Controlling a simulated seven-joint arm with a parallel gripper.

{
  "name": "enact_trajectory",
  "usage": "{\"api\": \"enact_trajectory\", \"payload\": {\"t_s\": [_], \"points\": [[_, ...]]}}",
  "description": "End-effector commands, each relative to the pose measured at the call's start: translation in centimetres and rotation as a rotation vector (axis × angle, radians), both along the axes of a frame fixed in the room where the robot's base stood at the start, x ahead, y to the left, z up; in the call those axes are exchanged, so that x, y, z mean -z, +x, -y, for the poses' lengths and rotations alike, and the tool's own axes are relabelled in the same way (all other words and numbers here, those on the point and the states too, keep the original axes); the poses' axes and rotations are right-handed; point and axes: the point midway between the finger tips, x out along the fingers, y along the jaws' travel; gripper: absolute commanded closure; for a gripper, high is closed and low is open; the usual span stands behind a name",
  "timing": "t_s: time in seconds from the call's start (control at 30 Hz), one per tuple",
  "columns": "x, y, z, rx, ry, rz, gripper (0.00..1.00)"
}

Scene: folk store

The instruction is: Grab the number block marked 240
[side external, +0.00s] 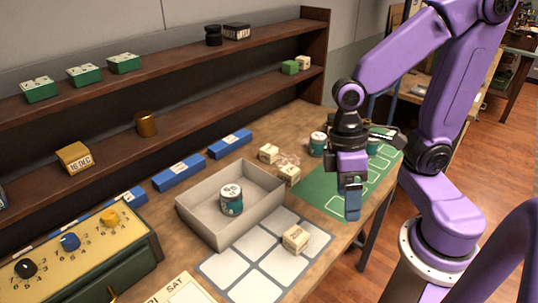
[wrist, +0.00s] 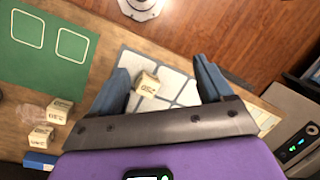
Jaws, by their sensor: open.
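A cream number block (side external: 295,239) sits on a white-squared mat. In the wrist view this block (wrist: 147,84) shows between my fingers, nearer the left one, with a marking too small to read surely. Two more cream blocks (side external: 268,153) (side external: 289,174) stand on the table behind the tray; they also show at the left of the wrist view (wrist: 60,108) (wrist: 40,137). I cannot tell which one reads 240. My gripper (side external: 352,205) is open and empty, pointing down in the air above the table's right side, apart from the blocks.
A grey tray (side external: 190,217) holds a teal and white canister (side external: 231,199). A green mat (side external: 318,190) lies at the right, with another canister (side external: 318,143) near its back. A dial box (side external: 85,255) and shelves (side external: 160,85) line the left and back. Crumpled clear material (wrist: 29,113) lies near two blocks.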

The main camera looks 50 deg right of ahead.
Motion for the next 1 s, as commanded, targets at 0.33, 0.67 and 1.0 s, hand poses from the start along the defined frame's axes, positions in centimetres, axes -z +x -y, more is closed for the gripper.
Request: {"api": "enact_trajectory", "payload": {"t_s": [0.33,0.67,1.0], "points": [[0.8,3.5,-2.9,0.437,0.046,-0.229,0.2],[1.2,8.2,-5.6,0.854,0.139,-0.425,0.2],[1.6,14.2,-7.0,1.287,0.283,-0.606,0.2]]}}
